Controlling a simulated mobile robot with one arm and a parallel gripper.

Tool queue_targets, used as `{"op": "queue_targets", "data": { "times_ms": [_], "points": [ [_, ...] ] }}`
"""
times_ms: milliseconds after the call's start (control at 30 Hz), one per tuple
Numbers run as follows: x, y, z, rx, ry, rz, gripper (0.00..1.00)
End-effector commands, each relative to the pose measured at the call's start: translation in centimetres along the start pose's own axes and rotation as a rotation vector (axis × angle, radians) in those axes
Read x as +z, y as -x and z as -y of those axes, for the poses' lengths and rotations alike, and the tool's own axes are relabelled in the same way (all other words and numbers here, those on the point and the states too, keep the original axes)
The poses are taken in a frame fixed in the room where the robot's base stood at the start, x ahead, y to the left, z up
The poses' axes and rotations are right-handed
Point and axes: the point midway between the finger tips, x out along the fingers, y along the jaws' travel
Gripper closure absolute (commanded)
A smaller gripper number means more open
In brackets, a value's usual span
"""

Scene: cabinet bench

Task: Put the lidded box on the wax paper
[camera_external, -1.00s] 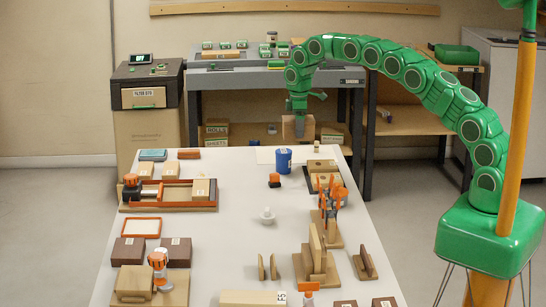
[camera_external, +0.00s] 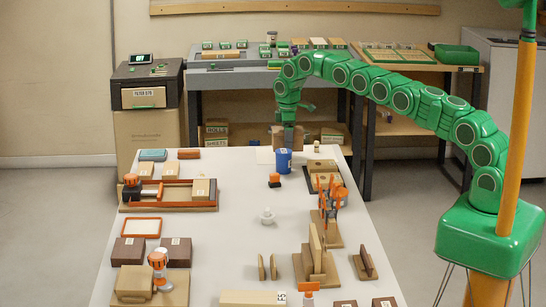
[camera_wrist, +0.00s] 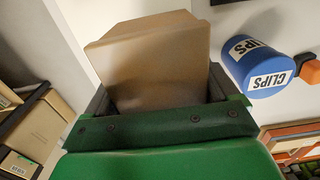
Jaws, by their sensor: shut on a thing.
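My gripper (camera_external: 288,128) is shut on a brown box (camera_external: 277,138) at the far end of the white table. The box also shows between the jaws in the wrist view (camera_wrist: 150,60). Its lid cannot be made out clearly. Part of the sheet is hidden.
A blue cup labelled CLIPS (camera_external: 283,162) stands close in front of the held box; it also shows in the wrist view (camera_wrist: 258,68). A small orange-topped item (camera_external: 274,180) is nearer.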

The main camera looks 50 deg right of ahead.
Motion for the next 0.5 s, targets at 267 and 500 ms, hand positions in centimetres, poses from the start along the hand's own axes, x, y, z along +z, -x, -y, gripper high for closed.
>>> {"op": "queue_targets", "data": {
  "times_ms": [267,500],
  "points": [
    [-0.19,-0.30,-0.19,0.001,0.000,-0.001,0.63],
    [-0.47,-0.61,-0.49,0.004,0.000,-0.003,0.63]
  ]
}}
